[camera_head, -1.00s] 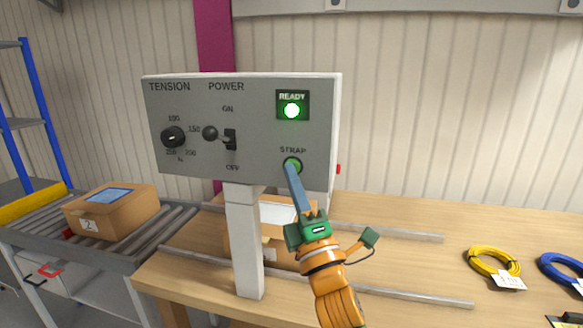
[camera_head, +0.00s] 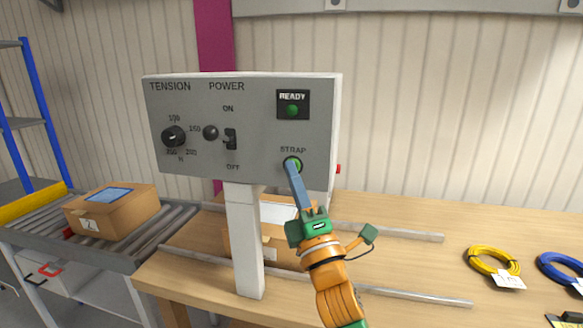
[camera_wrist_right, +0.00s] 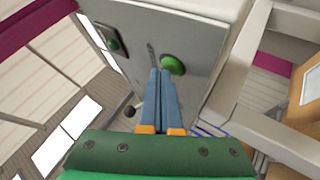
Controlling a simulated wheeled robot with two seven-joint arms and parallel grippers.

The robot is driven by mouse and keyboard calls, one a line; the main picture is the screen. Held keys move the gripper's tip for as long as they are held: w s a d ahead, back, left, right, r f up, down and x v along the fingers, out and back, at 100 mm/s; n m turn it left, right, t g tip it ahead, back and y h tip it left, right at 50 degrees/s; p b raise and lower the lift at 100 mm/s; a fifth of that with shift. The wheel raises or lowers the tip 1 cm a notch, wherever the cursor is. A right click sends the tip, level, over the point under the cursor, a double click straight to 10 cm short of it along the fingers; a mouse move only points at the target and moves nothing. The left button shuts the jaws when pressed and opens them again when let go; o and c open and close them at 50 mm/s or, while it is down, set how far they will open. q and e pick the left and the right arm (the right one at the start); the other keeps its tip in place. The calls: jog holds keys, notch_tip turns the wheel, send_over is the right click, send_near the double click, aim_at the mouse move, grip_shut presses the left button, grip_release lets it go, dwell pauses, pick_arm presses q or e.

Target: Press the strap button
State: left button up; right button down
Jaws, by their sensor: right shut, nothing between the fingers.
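The grey control panel (camera_head: 255,125) stands on a white post. Its round green STRAP button (camera_head: 292,161) sits at the lower right under the STRAP label. My right gripper (camera_head: 291,168) is shut and empty, its blue fingers pointing up at the button and covering its lower part. In the right wrist view the green button (camera_wrist_right: 173,65) shows beside the closed fingertips (camera_wrist_right: 160,74); I cannot tell whether they touch it. The READY lamp (camera_head: 292,110) above is dim green. My left gripper is not in view.
The panel also carries a tension knob (camera_head: 173,136) and a power switch (camera_head: 230,139). Behind the post, a carton (camera_head: 240,246) lies on the wooden table (camera_head: 400,265) between metal rails. Another carton (camera_head: 112,212) is on the roller conveyor at left. Yellow (camera_head: 493,262) and blue cable coils lie at right.

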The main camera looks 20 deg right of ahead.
dwell(0.4)
jog(key=shift+s+a, duration=0.35)
jog(key=shift+s, duration=0.25)
jog(key=shift+s+a+p, duration=0.25)
jog(key=shift+s+a, duration=0.5)
jog(key=shift+s, duration=0.3)
jog(key=shift+s+a+p, duration=0.2)
jog(key=shift+s+a, duration=0.5)
jog(key=shift+s, duration=0.35)
